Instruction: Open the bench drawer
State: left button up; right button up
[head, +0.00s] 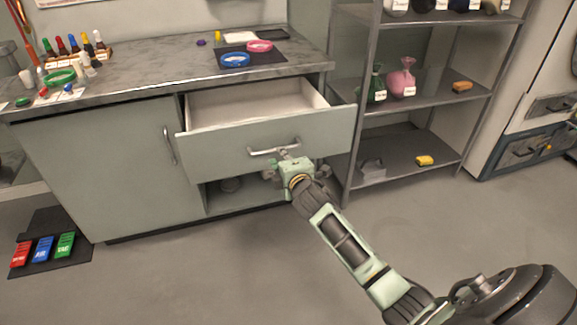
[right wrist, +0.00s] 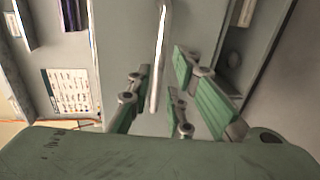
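The bench drawer (head: 265,143) is pulled out from the bench, and its pale, empty-looking inside (head: 250,105) shows from above. Its metal bar handle (head: 274,150) is on the drawer front. My right gripper (head: 287,160) is at the handle, just in front of the drawer front. In the right wrist view the handle bar (right wrist: 157,60) runs between the spread green fingers of my right gripper (right wrist: 160,85), with gaps showing beside it, so the gripper looks open around it. My left gripper is in neither view.
The bench top (head: 150,85) holds bottles, coloured rings and a dark mat. A metal shelf rack (head: 425,90) stands close on the right.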

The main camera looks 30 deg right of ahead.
jog(key=v, duration=0.6)
jog(key=shift+s, duration=0.25)
jog(key=shift+r, duration=0.1)
